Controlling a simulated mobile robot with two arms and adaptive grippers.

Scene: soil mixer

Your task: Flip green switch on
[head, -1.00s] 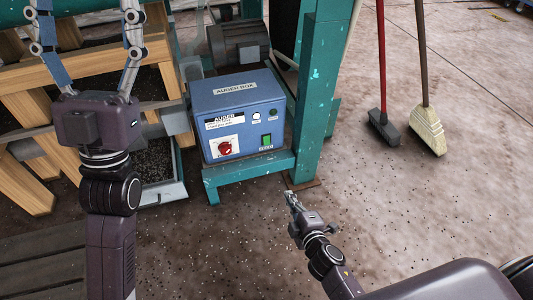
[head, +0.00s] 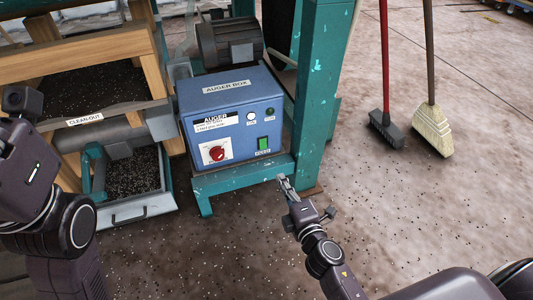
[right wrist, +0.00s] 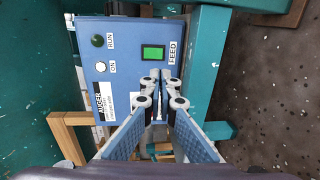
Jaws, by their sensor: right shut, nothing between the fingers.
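The green switch (head: 263,143) is on the front of the blue auger box (head: 230,88), at its lower right. In the right wrist view the green switch (right wrist: 153,53) sits beside a FEED label, just beyond my fingertips. My right gripper (head: 284,182) is shut and empty, below and a little right of the switch, apart from it in the head view. In the right wrist view the right gripper (right wrist: 162,75) points toward the panel, with its tips close together. Only part of my left arm shows at the left edge of the head view; its fingers are out of frame.
The panel also has a red rotary knob (head: 216,153), a white ON button (head: 251,116) and a dark green RUN light (head: 270,112). A teal post (head: 321,95) stands just right of the box. Two brooms stand farther right. Open floor lies in front.

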